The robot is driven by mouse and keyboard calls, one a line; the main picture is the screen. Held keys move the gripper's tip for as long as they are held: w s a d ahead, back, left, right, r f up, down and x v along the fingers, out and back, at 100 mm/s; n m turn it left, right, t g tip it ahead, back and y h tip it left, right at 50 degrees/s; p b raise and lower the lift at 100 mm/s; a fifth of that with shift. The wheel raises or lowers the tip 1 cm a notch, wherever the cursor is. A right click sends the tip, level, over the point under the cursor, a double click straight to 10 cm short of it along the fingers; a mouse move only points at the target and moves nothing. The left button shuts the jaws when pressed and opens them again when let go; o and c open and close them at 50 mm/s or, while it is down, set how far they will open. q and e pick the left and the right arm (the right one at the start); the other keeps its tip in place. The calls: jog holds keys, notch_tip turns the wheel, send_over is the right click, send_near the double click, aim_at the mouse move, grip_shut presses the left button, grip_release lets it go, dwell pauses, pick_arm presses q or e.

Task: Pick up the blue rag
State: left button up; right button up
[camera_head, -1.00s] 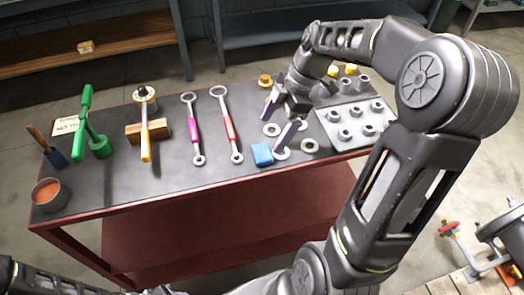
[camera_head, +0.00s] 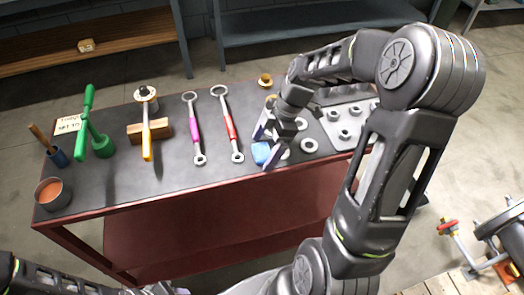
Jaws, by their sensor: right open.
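The blue rag (camera_head: 260,153) is a small folded block near the front edge of the dark tabletop, right of the red-handled wrench (camera_head: 230,127). My right gripper (camera_head: 264,150) reaches down over it, with its fingers apart. One finger covers the rag's right part; I cannot tell whether it touches the rag. My left gripper is not visible; only part of my left arm shows at the lower left.
Several metal rings (camera_head: 309,145) lie right of the rag, and a light tray with nuts (camera_head: 345,125) stands beyond them. A purple-handled wrench (camera_head: 194,127), a yellow-handled hammer (camera_head: 147,140), green tool (camera_head: 88,115) and brown cup (camera_head: 50,194) lie further left.

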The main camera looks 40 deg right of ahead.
aim_at(264, 151)
jog(key=shift+f, duration=0.1)
jog(key=shift+c, duration=0.4)
jog(key=c, duration=1.5)
notch_tip(264, 151, up, 10)
jog(key=shift+b, duration=0.4)
